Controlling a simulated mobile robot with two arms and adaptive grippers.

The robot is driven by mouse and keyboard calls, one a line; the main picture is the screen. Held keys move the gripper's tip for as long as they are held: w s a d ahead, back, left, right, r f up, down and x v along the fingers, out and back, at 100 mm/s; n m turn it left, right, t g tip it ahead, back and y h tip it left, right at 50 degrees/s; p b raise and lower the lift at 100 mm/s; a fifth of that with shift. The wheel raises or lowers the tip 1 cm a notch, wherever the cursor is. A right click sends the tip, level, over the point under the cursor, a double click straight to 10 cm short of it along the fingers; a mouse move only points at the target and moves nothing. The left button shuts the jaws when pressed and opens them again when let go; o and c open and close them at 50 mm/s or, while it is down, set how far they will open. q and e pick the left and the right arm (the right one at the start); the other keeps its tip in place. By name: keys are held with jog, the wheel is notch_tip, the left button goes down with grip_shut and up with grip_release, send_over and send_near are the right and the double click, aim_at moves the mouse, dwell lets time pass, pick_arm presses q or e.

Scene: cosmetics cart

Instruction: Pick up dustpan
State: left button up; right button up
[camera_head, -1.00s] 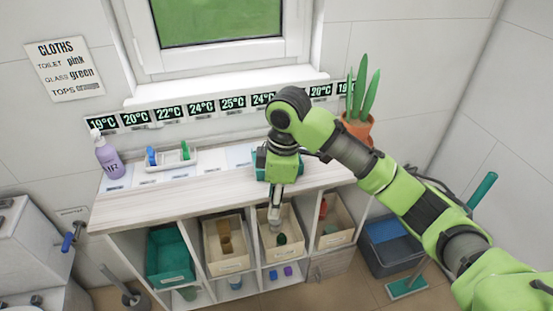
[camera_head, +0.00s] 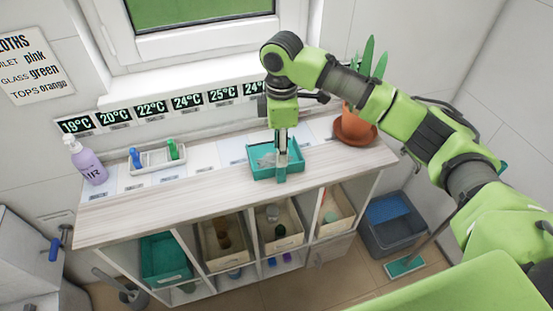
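My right gripper (camera_head: 282,160) points down over the worktop, at a teal tray-like piece (camera_head: 262,174). A pale, unclear item (camera_head: 266,160) shows inside it. A narrow upright teal part (camera_head: 281,174) is at the fingertips, in front of the tray-like piece's near edge. I cannot tell whether the fingers are shut on it, or whether any of this is the dustpan. A teal flat-headed tool (camera_head: 405,266) stands on the floor at the right, its handle partly hidden by my arm. My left gripper is not in view.
The wooden worktop (camera_head: 150,217) has bare room along its front. A purple bottle (camera_head: 88,162) and a white holder (camera_head: 155,160) stand at the left, a potted plant (camera_head: 354,130) at the right. Bins, including a teal one (camera_head: 165,262), fill the shelves below. A grey bucket (camera_head: 395,238) stands on the floor.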

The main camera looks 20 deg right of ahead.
notch_tip(320, 180, down, 2)
jog(key=shift+d+f+p, duration=0.1)
jog(key=shift+f+p, duration=0.05)
jog(key=shift+p, duration=0.5)
notch_tip(320, 180, down, 3)
jog(key=shift+w+f+p, duration=0.1)
jog(key=shift+w+p, duration=0.05)
jog(key=shift+p, duration=0.15)
jog(key=shift+c, duration=0.3)
grip_shut()
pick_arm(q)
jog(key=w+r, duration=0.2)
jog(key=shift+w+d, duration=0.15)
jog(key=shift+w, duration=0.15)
